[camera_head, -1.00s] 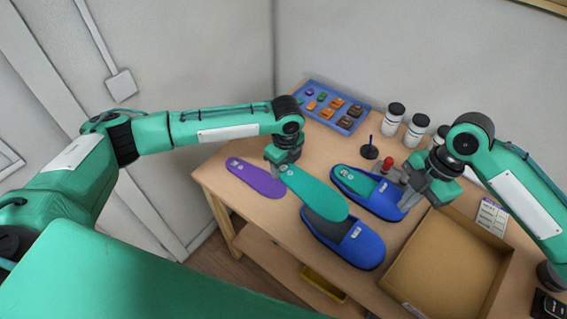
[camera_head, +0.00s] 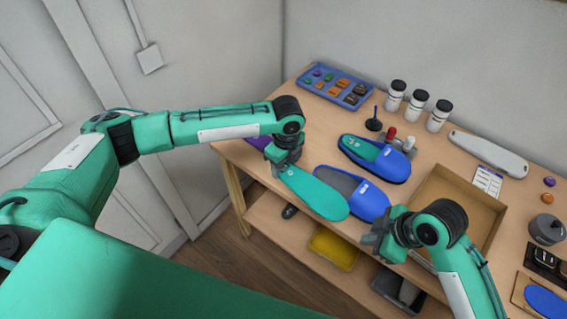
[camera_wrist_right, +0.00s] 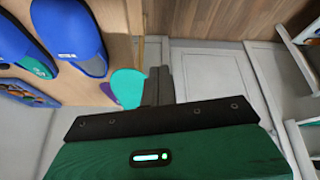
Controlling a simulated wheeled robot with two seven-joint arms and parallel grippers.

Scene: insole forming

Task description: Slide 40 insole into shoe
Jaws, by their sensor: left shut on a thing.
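My left gripper (camera_head: 281,171) is shut on the near end of a teal insole (camera_head: 318,194), held out flat and tilted. The insole overlaps the left side of a blue shoe (camera_head: 366,203) with a grey inside, in front; I cannot tell whether they touch. My right gripper (camera_head: 376,238) is by that shoe's toe at the table's front edge. The right wrist view shows its dark fingers (camera_wrist_right: 159,86) close together, with the insole's tip (camera_wrist_right: 128,88) beside them. A second blue shoe (camera_head: 376,160) behind has teal inside it.
A purple insole (camera_head: 258,143) lies partly behind my left gripper. An open cardboard box (camera_head: 463,182) stands right of the shoes. A blue tray (camera_head: 332,86) of small blocks, several white bottles (camera_head: 416,105) and a dark stand (camera_head: 374,124) are at the back. A yellow bin (camera_head: 334,247) sits below.

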